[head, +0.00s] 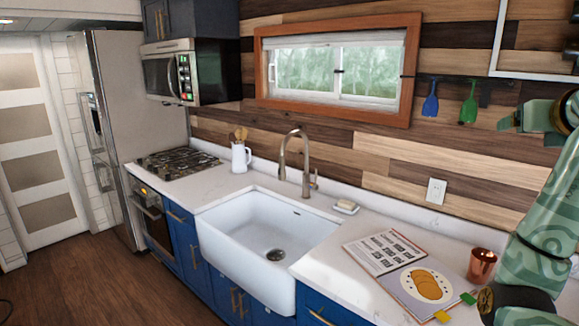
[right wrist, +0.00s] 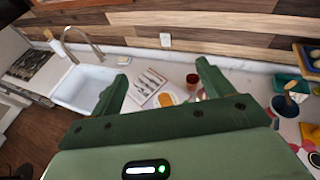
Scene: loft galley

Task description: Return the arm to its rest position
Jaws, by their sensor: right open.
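My right arm shows at the right edge in the head view, in pale green with a dark swirl pattern, raised over the right end of the counter. In the right wrist view my right gripper (right wrist: 163,76) has its two dark green fingers spread wide apart. Nothing is held between them. Beyond the fingers, the counter with an open book and a copper cup shows below and apart from them. My left arm and gripper are not in view.
The white counter (head: 345,258) holds an open cookbook (head: 400,270), a copper cup (head: 482,265), a soap dish (head: 346,206) and a white utensil jug (head: 241,157). The sink (head: 255,240) with a tall faucet (head: 305,165) is left. Several colourful items crowd the right in the wrist view.

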